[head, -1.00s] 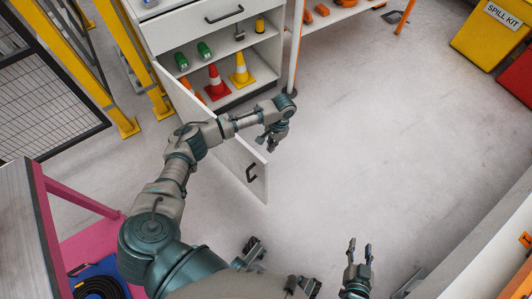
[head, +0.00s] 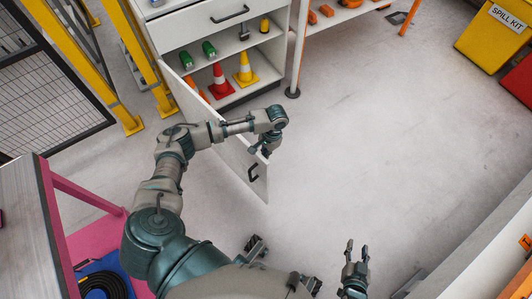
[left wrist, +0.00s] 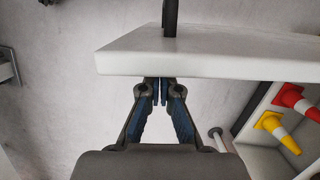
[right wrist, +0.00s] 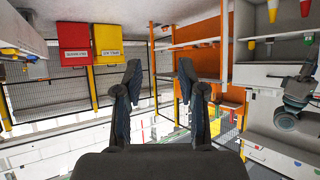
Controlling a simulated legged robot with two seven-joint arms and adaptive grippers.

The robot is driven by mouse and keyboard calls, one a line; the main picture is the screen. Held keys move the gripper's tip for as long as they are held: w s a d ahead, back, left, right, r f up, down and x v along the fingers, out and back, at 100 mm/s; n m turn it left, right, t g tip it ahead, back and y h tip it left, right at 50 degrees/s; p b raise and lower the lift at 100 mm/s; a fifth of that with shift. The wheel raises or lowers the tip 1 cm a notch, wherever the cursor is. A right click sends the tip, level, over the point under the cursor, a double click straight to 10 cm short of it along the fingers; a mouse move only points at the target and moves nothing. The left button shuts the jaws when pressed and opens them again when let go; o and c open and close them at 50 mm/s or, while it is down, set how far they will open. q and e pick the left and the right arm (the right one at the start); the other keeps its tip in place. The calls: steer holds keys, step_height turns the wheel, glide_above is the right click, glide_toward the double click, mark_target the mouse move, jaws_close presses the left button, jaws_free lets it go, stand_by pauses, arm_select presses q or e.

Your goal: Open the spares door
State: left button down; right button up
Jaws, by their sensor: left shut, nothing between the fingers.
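The white spares door (head: 230,160) stands swung out from the cabinet (head: 187,27), with the shelves inside exposed. Its dark handle (head: 253,172) is near the free end of the door. My left gripper (head: 268,149) is shut and empty, close beside the door's top edge near that end. In the left wrist view its fingertips (left wrist: 160,88) are at the edge of the door panel (left wrist: 210,55), and the handle (left wrist: 170,15) sticks out beyond. Contact is hard to tell. My right gripper (head: 356,250) is open and empty over bare floor, away from the door.
The cabinet shelves hold a red cone (head: 220,83), a yellow cone (head: 245,70) and green items (head: 209,50). A pink-framed table (head: 75,200) is at the left. The yellow spill kit bin (head: 490,35) is at the far right. The middle floor is clear.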

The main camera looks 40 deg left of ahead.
arm_select(q)
steer(key=s+p, duration=0.1)
steer(key=s+r+p, duration=0.1)
steer(key=p, duration=0.1)
steer(key=shift+s+a+r, duration=0.1)
steer(key=shift+s+a, duration=0.05)
steer(key=shift+a, duration=0.05)
steer(key=s+a+f+m+p, duration=0.1)
steer(key=s+a+p, duration=0.3)
steer(key=s+p, duration=0.7)
steer(key=s+m, duration=0.1)
steer(key=s, duration=0.1)
steer(key=shift+s+m+y, duration=0.3)
steer(key=shift+s+m, duration=0.1)
arm_select(e)
steer(key=s+d+f+g, duration=0.2)
steer(key=s+f+g, duration=0.1)
steer(key=s+f, duration=0.5)
steer(key=s+d+f+g+h, duration=0.1)
steer(key=s+d+f+g, duration=0.1)
steer(key=s+f, duration=0.6)
steer(key=s+d+f+g+h, duration=0.1)
steer(key=s+d+f+g, duration=0.2)
steer(key=s+f+g, duration=0.2)
steer(key=s+f, duration=0.3)
steer(key=f, duration=0.3)
steer(key=shift+s, duration=0.4)
steer(key=shift+h, duration=0.3)
